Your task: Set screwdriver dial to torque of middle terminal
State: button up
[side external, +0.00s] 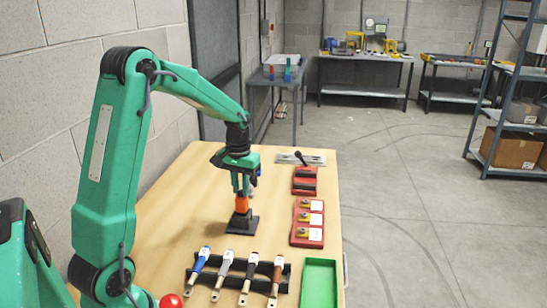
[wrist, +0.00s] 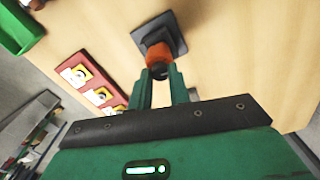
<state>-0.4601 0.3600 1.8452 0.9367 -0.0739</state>
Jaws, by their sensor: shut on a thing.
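An orange screwdriver (side external: 241,204) stands upright in a black square-based stand (side external: 240,224) on the table. It also shows in the wrist view (wrist: 158,54), with a dark round dial (wrist: 160,70) at its near end. My gripper (side external: 241,188) points down over it, its fingers (wrist: 160,84) shut on the dial. The dial's markings cannot be read. A red terminal block (side external: 294,240) lies to the right, with three terminals in a row, each with a yellow part and a white label. The middle terminal (side external: 304,217) has a label too small to read.
A black rack (side external: 285,286) at the front holds several tools with coloured handles. A green tray (side external: 319,285) is beside it. A red holder with black pieces (side external: 304,181) and a grey plate (side external: 315,158) lie behind the terminal block. The table left of the stand is clear.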

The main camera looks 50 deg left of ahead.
aim_at(241, 191)
jog(key=m, duration=0.6)
jog(key=o, duration=1.4)
jog(key=shift+r, duration=0.15)
jog(key=shift+r, duration=3.35)
jog(key=shift+d, duration=0.1)
